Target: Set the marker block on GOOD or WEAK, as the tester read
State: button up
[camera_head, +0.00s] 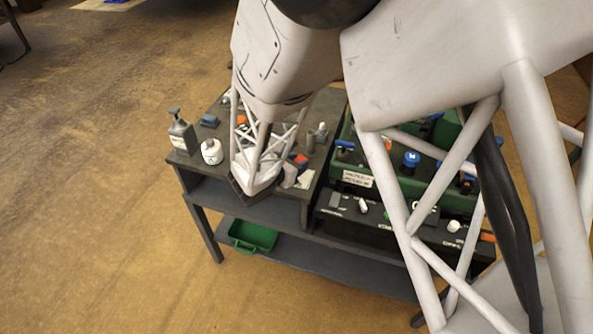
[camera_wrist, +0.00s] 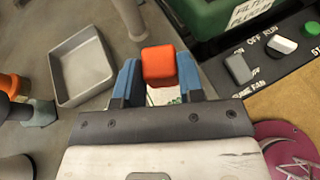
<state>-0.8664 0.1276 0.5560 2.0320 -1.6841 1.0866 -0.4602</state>
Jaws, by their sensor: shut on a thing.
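My gripper (camera_wrist: 158,80) shows in the wrist view with its two blue fingers shut on an orange block (camera_wrist: 158,64), which I take to be the marker block. The block sits between the fingertips. A small white patch with green marks (camera_wrist: 164,96) shows between the fingers below the block; most of it is hidden. I cannot read the words GOOD or WEAK in either view, and I cannot make out the tester or its reading. In the head view my arm covers much of the bench.
A grey square tray (camera_wrist: 80,70) lies left of the gripper. At right are a green labelled machine (camera_wrist: 225,18) and a dark panel with a grey switch (camera_wrist: 238,68).

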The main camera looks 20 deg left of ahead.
jog(key=shift+f, duration=1.65)
jog(key=shift+f, duration=0.1)
jog(key=o, duration=0.9)
jog(key=shift+v, duration=6.05)
jog(key=shift+a, duration=0.1)
jog(key=shift+w, duration=0.1)
